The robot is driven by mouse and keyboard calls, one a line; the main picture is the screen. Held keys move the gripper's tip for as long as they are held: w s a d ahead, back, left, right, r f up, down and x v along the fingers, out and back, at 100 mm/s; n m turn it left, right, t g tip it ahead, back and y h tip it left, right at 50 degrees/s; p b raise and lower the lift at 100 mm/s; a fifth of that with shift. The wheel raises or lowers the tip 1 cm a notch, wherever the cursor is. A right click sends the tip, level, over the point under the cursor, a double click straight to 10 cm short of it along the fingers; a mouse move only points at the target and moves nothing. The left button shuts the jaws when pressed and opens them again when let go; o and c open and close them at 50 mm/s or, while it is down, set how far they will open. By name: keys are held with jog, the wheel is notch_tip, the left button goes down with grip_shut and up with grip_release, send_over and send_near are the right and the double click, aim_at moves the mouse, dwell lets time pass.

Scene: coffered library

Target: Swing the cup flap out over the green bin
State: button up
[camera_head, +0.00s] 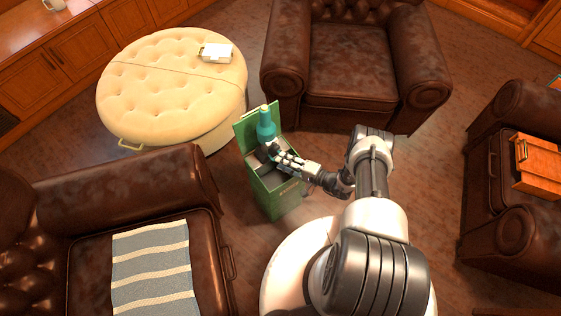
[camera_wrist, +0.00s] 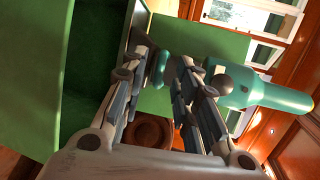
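The green bin (camera_head: 277,198) stands on the floor in front of my base, with a raised green panel at its back. A grey inner part (camera_head: 265,172) shows in its open top. A teal bottle-like piece (camera_head: 265,130) stands upright over the bin, its lower end hidden by my gripper (camera_head: 273,150). In the wrist view, the teal piece (camera_wrist: 240,88) passes behind one finger. A darker rounded teal part shows between the separated fingertips of my gripper (camera_wrist: 168,58); contact is unclear. I cannot clearly make out the cup flap. Green bin walls (camera_wrist: 30,75) fill the left.
A round cream ottoman (camera_head: 150,85) with a white item (camera_head: 215,53) stands behind the bin. Brown leather armchairs stand behind (camera_head: 350,70) and right (camera_head: 482,180); a brown leather seat with a striped cloth (camera_head: 150,265) is at left. Some floor is clear around the bin.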

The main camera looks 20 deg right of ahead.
jog(key=shift+x, duration=1.2)
jog(key=shift+c, duration=0.5)
grip_shut()
